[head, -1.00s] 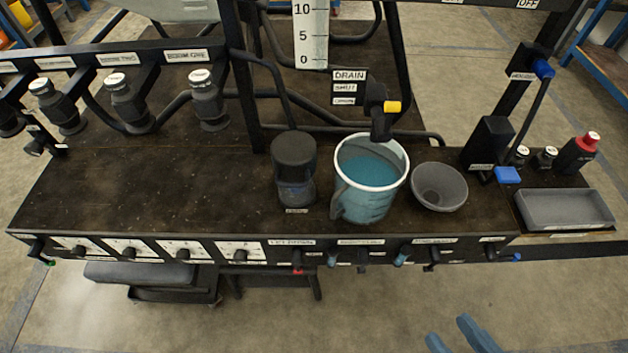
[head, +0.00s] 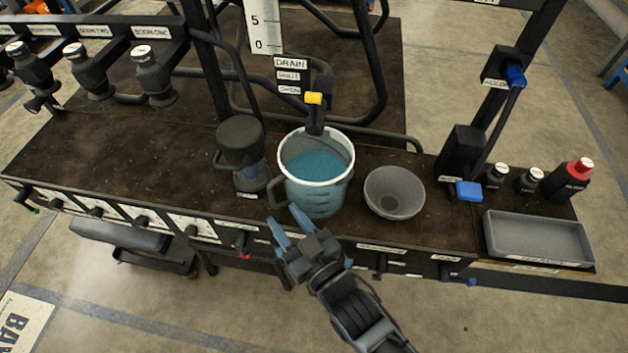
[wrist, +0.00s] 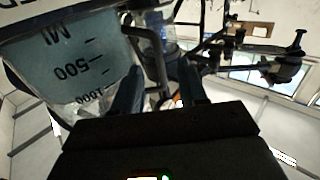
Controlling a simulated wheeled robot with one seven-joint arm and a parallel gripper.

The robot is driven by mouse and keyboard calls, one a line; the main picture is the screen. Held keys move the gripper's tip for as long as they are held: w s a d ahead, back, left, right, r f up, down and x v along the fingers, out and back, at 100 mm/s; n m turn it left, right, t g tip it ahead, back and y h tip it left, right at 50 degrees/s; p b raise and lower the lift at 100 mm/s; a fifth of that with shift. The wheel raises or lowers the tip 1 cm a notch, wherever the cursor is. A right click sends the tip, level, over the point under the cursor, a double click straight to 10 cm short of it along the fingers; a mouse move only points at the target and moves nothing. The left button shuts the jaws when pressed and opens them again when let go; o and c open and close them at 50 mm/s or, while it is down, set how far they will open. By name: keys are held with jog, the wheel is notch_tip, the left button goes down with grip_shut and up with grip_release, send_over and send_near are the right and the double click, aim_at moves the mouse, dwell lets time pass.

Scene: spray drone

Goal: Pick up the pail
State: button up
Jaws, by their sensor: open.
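The pail (head: 316,171) is a pale translucent jug with a white rim, graduation marks and blue liquid inside. It stands upright on the dark bench under the drain valve (head: 315,110). Its handle (head: 275,190) sticks out on the left side. My gripper (head: 287,224) is open and empty, just in front of the bench edge, with its blue fingers pointing at the handle side. In the wrist view the pail (wrist: 70,65) fills the upper left with its markings showing, and my two fingers (wrist: 160,90) show spread apart.
A dark lidded container (head: 243,150) stands close to the left of the pail. A grey bowl (head: 394,192) stands close to the right. A grey tray (head: 538,240) and small bottles are farther right. Knobs and labels line the bench's front edge.

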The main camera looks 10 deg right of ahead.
aim_at(274, 203)
jog(key=x, duration=0.2)
jog(key=shift+w+a, duration=0.25)
jog(key=shift+w, duration=0.1)
jog(key=shift+f+x, duration=0.2)
jog(key=shift+x, duration=1.1)
jog(key=shift+f+x, duration=0.15)
jog(key=shift+x, duration=1.15)
jog(key=shift+d, duration=0.1)
grip_shut()
jog(key=shift+w+r, duration=0.1)
jog(key=shift+r, duration=0.1)
